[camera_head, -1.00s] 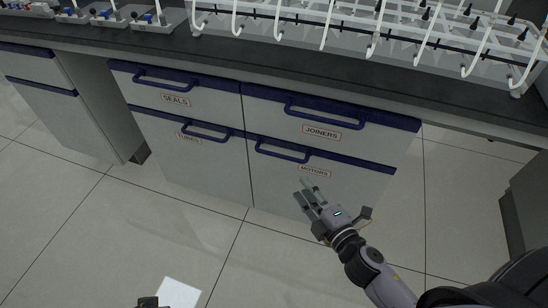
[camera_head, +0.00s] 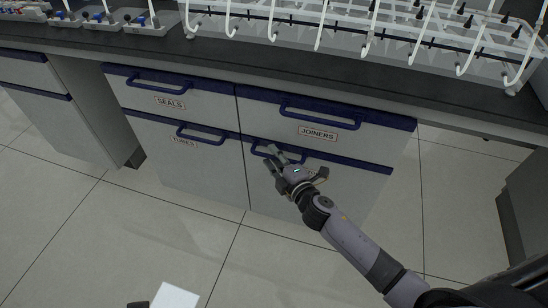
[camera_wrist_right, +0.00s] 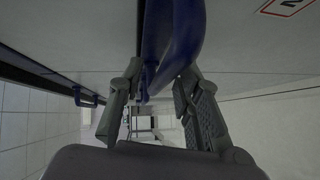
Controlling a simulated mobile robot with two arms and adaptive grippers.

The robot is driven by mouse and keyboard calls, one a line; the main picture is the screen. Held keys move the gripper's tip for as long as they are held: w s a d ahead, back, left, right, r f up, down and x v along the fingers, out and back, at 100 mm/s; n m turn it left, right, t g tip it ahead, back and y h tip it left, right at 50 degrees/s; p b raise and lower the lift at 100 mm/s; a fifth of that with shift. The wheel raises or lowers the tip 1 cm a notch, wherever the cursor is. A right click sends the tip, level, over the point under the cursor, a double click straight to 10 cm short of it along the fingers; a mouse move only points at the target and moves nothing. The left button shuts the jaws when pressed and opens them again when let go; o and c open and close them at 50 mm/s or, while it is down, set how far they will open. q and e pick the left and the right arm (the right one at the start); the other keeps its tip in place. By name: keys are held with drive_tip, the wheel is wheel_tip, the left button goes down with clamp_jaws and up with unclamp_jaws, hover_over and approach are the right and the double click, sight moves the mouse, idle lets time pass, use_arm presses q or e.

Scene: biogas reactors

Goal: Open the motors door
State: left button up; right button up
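The motors door (camera_head: 335,183) is the lower right front of the cabinet, with a blue top edge and a blue bar handle (camera_head: 296,159). It looks shut. My right gripper (camera_head: 269,156) is at this handle and covers part of it and most of the motors label. In the right wrist view the blue handle (camera_wrist_right: 183,45) runs between the two spread fingers of the gripper (camera_wrist_right: 155,88). The fingers stand apart on either side of it, and I cannot tell whether either touches it. My left gripper (camera_head: 138,304) barely shows at the bottom edge; its fingers cannot be made out.
The joiners drawer (camera_head: 325,115) with its own blue handle is right above. The seals drawer (camera_head: 170,95) and tubes door (camera_head: 190,160) are to the left. A dark countertop with white racks (camera_head: 370,30) runs above. The floor in front is clear apart from a white sheet-like patch (camera_head: 175,296).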

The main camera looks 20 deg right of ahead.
drive_tip(key=shift+w, duration=0.1)
clamp_jaws()
idle(0.4)
idle(0.5)
